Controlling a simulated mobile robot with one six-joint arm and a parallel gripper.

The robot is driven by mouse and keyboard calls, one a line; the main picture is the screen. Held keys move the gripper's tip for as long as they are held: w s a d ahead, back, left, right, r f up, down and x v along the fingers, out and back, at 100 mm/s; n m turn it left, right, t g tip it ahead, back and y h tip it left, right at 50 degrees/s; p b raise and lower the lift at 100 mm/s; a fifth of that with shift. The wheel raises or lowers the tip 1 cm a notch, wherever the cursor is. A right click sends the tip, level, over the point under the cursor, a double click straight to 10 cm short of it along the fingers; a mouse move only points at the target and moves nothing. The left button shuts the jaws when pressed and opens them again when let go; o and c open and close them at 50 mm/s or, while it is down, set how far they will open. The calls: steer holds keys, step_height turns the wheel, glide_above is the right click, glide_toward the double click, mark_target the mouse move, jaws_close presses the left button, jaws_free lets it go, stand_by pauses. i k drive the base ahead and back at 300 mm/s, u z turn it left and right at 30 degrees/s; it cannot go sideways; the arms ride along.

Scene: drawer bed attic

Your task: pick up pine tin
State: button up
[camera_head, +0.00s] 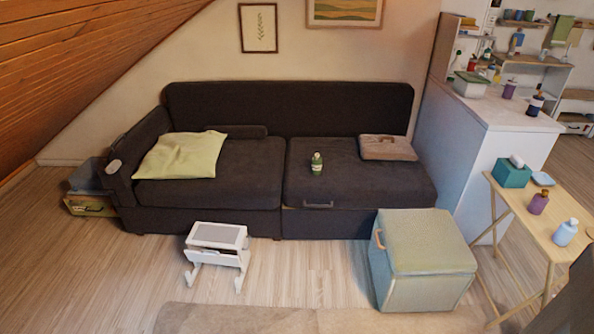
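I cannot clearly make out a tin marked as pine. A small green bottle-like container (317,163) with a pale label stands upright on the right seat of the dark sofa (250,160). A teal box (512,172) with a white piece on top sits on the folding wooden table (538,213) at the right. Its contents are hidden. My gripper is not in view.
A green cube ottoman (432,258) and a small white stool (217,245) stand on the floor before the sofa. A purple bottle (538,202) and a pale blue bottle (564,232) share the folding table. Wood floor (310,270) between stool and ottoman is clear.

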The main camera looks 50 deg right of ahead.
mark_target(317, 163)
steer(key=z, duration=0.25)
steer(key=k, duration=0.2)
steer(key=u, duration=2.5)
steer(key=k, duration=1.55)
steer(key=z, duration=0.25)
